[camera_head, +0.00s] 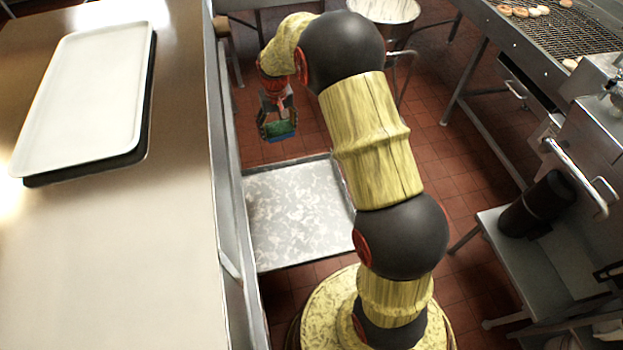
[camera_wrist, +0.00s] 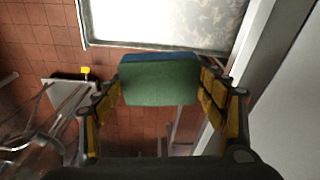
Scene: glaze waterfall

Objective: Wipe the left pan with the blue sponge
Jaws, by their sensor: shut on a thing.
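My gripper (camera_head: 277,122) is shut on a sponge (camera_head: 280,130) with a green face and a blue face. In the wrist view the sponge (camera_wrist: 160,84) sits between the yellow finger pads, green face toward the camera, with blue along its far edge. A flat metal pan (camera_head: 298,215) with mottled white and grey marks lies low beside the counter, partly hidden by my arm. Part of it shows at the top of the wrist view (camera_wrist: 165,24). The sponge is apart from it, past its far edge in the head view. I see no second pan like it.
A pale tray (camera_head: 90,95) on a darker one lies on the long counter (camera_head: 120,250) at left. A bucket (camera_head: 383,10) stands at the back. A fryer with doughnuts (camera_head: 560,30) and a grey stand (camera_head: 540,265) are at right. Red tile floor lies between.

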